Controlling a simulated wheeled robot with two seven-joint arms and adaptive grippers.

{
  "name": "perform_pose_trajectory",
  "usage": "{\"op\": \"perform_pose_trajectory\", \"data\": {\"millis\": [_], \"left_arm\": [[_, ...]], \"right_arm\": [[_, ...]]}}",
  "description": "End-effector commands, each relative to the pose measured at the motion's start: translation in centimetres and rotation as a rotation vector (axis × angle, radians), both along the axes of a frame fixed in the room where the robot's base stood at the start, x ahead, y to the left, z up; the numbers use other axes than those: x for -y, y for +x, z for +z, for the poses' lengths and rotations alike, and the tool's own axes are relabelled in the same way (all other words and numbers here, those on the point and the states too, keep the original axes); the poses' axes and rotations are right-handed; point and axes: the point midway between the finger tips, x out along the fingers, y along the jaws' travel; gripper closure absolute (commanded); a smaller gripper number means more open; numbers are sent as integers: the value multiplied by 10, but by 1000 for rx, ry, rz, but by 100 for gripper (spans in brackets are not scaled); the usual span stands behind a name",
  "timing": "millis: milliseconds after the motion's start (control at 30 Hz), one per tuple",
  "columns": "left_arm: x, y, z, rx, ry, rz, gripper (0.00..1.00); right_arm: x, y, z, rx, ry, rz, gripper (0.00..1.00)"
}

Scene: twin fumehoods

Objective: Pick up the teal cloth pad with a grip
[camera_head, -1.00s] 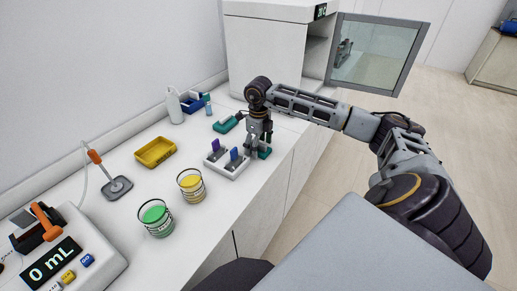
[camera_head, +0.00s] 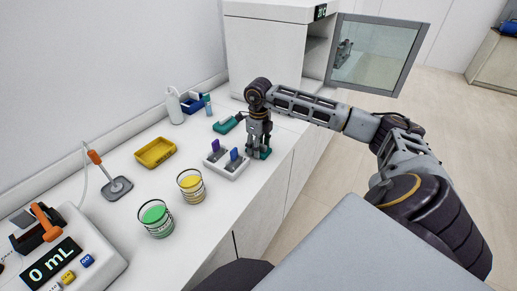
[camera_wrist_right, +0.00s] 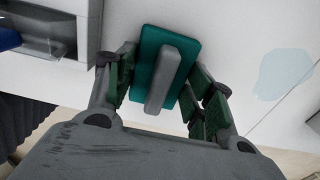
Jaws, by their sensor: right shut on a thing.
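The teal cloth pad (camera_wrist_right: 150,42) lies flat on the white counter in the right wrist view, with a grey bar grip (camera_wrist_right: 165,75) standing on top of it. In the head view my right gripper (camera_head: 258,146) points down at the counter's front edge, and only a small teal part of the pad (camera_head: 265,154) shows beside the fingers. My left gripper is not in view.
A white holder (camera_head: 222,171) with purple and blue pieces stands close left of the gripper. A teal-handled tool (camera_head: 226,125) lies behind. A pale blue patch (camera_wrist_right: 285,75) marks the counter nearby. Beakers of green (camera_head: 156,220) and yellow (camera_head: 191,187) liquid stand nearer me.

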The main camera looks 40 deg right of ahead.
Motion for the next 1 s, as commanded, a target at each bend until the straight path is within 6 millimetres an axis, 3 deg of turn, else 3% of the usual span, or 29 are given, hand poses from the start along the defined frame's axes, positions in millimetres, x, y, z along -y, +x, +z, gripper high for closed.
{"op": "perform_pose_trajectory", "data": {"millis": [367, 1000], "left_arm": [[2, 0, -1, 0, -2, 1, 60], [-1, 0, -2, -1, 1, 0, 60]], "right_arm": [[0, 1, 13, 2, 0, 0, 70], [0, 1, 93, 3, 1, 0, 70]]}}
